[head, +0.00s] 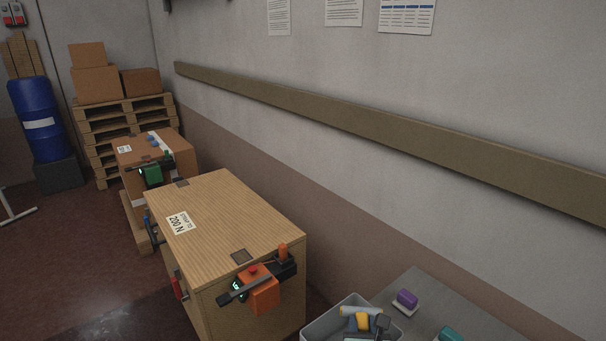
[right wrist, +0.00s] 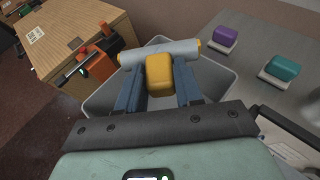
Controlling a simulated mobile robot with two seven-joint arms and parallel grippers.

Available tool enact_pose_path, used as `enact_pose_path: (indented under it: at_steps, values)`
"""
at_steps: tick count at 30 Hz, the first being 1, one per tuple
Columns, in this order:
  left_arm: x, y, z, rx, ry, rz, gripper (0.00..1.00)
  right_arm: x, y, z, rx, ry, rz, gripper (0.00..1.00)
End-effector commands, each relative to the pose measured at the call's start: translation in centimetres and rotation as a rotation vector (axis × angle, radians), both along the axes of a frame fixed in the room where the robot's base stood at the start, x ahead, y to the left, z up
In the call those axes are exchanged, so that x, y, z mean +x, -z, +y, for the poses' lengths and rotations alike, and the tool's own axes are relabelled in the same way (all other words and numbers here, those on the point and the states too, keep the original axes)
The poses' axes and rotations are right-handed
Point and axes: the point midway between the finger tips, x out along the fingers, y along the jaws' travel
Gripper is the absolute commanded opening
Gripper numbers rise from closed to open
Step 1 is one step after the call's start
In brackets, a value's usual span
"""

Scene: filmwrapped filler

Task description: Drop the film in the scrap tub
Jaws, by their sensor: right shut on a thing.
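The film is a pale grey roll (right wrist: 162,52) with yellow end caps and a yellow block-shaped grip (right wrist: 159,76). My right gripper (right wrist: 159,88) is shut on the yellow grip, with one finger on each side. The film also shows in the head view (head: 361,310), at the bottom, with my right gripper (head: 366,322) at it. The scrap tub is an open grey bin (head: 320,324); in the right wrist view its wall (right wrist: 222,82) shows behind and below the film. The film appears over the tub's opening; its exact height is unclear. My left gripper is not in view.
A grey table (head: 425,291) right of the tub bears a purple block (head: 407,298) and a teal block (head: 450,333) on pale pads. A large wooden crate (head: 225,215) with an orange device (head: 263,292) stands left of the tub. The wall is behind.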

Motion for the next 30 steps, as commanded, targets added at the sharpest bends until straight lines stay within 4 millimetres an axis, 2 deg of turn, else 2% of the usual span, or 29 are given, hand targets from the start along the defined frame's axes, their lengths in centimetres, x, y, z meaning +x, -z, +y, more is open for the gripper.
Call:
enact_pose_path:
  at_steps: [1, 3, 12, 13, 15, 25, 30]
  values:
    - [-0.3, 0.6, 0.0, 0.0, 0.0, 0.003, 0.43, 0.0, 0.8, 0.0, 0.001, 0.001, 0.001, 0.0]
    - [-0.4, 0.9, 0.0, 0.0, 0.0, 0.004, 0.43, 0.0, 1.2, 0.0, 0.001, 0.001, 0.0, 0.0]
    - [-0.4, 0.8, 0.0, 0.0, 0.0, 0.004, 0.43, 0.1, 1.2, 0.0, 0.0, 0.001, -0.003, 0.0]
    - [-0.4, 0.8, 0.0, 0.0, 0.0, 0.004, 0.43, 0.1, 1.2, 0.0, 0.0, 0.001, -0.003, 0.45]
    - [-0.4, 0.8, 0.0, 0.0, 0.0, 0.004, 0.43, 0.0, 1.2, 0.0, 0.0, 0.001, -0.002, 0.65]
    - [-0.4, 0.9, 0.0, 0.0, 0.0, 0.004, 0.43, -0.2, 1.1, 0.0, 0.0, 0.001, -0.002, 0.65]
    - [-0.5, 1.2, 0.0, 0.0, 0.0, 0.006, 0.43, -2.1, 0.3, 0.2, 0.0, -0.001, -0.005, 0.65]
